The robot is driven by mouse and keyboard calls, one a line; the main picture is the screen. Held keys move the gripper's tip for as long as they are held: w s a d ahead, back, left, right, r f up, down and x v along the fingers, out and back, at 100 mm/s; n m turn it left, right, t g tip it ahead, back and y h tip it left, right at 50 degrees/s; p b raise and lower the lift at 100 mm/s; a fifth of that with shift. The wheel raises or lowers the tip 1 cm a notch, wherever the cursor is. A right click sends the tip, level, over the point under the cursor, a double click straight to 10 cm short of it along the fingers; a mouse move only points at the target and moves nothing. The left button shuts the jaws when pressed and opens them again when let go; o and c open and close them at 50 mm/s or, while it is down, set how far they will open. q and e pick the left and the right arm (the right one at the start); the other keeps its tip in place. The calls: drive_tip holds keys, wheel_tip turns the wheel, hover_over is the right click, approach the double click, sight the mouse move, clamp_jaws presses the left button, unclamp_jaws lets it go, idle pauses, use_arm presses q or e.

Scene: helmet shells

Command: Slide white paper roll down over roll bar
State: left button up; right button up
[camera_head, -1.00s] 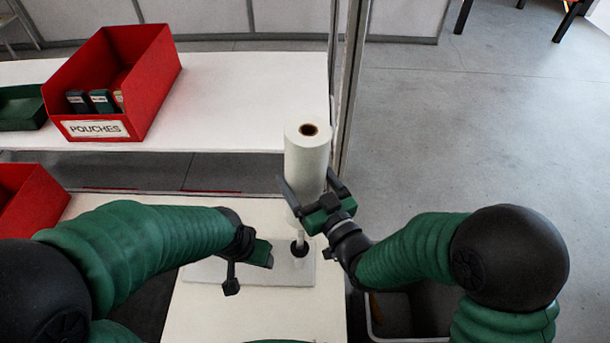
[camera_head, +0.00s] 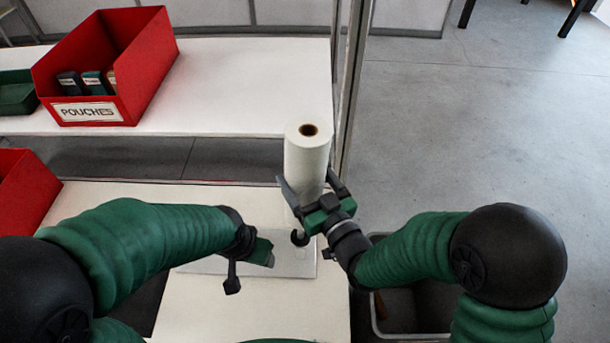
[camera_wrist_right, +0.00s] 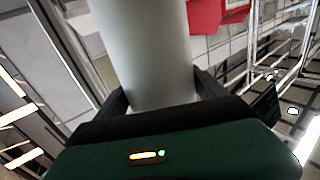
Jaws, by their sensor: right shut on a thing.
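The white paper roll (camera_head: 306,160) stands upright in the head view, with its brown core opening facing up. My right gripper (camera_head: 312,188) is shut around its lower part; the right wrist view shows the roll (camera_wrist_right: 145,50) between the two fingers (camera_wrist_right: 165,95). Below the roll, a dark round part (camera_head: 300,238) shows above a pale base plate (camera_head: 295,268) on the white table. The roll bar is mostly hidden, and I cannot tell whether the roll is around it. My left gripper (camera_head: 255,262) is beside the dark part, to its left; its finger opening is unclear.
A red bin labelled POUCHES (camera_head: 105,75) stands on the white shelf (camera_head: 230,95) behind, with a green tray (camera_head: 17,92) at left. Another red bin (camera_head: 22,190) is at the left edge. A vertical metal post (camera_head: 349,90) stands close behind the roll. A grey bin (camera_head: 405,310) is below right.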

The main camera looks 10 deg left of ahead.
wheel_tip(320, 180, down, 11)
drive_tip(key=b, duration=0.9)
drive_tip(key=shift+a+r+b, duration=0.15)
drive_tip(key=shift+a+b, duration=0.15)
drive_tip(key=shift+b, duration=0.05)
drive_tip(key=o, duration=1.9)
drive_tip(key=shift+o, duration=0.6)
drive_tip(key=shift+s, duration=0.1)
drive_tip(key=p+v, duration=1.4)
drive_tip(key=v, duration=0.3)
